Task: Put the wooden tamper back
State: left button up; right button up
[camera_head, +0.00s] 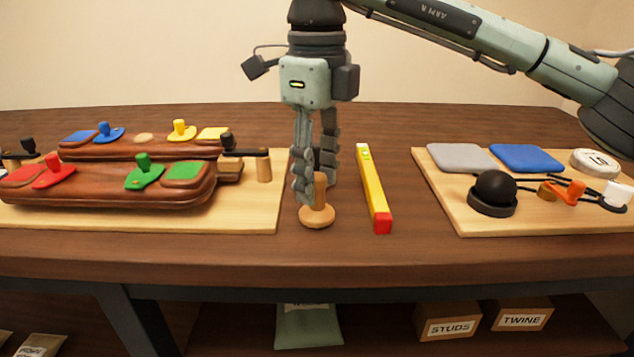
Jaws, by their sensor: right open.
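The wooden tamper (317,215) stands upright on the dark table, its round base down and its handle up. It is between the left board and a yellow level. My right gripper (318,195) points straight down over the tamper, with its fingers around the handle's height. The fingers are apart, one in front on the left and one behind on the right. The near finger hides part of the handle, and I cannot tell whether it touches. My left gripper is not in view.
A right board (480,222) bears grey and blue pads, a black ball and small tools. Bare table shows in front.

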aim_at(316, 175)
notch_tip(316, 175, up, 10)
jog(key=shift+r, duration=0.2)
dwell(0.3)
